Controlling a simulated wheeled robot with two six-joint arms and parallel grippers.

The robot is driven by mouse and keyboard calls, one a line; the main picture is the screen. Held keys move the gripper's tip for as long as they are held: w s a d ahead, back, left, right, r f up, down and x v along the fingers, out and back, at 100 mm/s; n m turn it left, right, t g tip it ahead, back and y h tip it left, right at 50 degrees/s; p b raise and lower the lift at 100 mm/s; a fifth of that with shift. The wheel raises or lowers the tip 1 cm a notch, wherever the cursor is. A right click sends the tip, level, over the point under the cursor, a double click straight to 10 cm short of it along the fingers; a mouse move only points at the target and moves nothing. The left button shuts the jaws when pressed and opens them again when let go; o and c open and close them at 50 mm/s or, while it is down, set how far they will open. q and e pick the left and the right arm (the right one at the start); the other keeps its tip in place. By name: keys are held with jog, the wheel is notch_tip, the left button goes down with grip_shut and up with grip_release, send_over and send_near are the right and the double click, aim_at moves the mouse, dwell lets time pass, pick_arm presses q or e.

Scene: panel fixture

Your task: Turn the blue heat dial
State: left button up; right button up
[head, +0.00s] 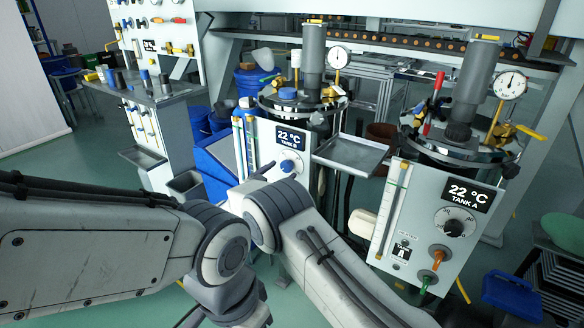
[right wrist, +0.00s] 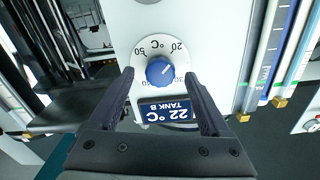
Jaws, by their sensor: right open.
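The blue heat dial (head: 287,166) is on the white tank B panel (head: 266,139), below its 22 °C display (head: 291,136). In the right wrist view the panel appears upside down, with the blue dial (right wrist: 160,71) on a white scale plate, above the display (right wrist: 168,111). My right gripper (right wrist: 158,74) is open. Its two dark fingers stand on either side of the dial in that view, with gaps between them and the knob. I cannot tell how far the fingertips are from the panel. My left arm shows in the head view, but its gripper does not.
The tank A panel (head: 430,212), with a black dial (head: 454,223), stands to the right. A grey tray (head: 350,153) juts out between the panels. Coloured vertical tubes (head: 244,146) run beside the blue dial. A tool stand (head: 150,120) is at the left.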

pick_arm(q)
jog(key=shift+w+d+f, duration=0.15)
jog(key=shift+w+d, duration=0.15)
jog(key=shift+w, duration=0.25)
pick_arm(e)
jog(key=shift+x, duration=1.05)
grip_shut()
pick_arm(q)
jog(key=shift+f, duration=0.2)
pick_arm(e)
jog(key=shift+m, duration=0.3)
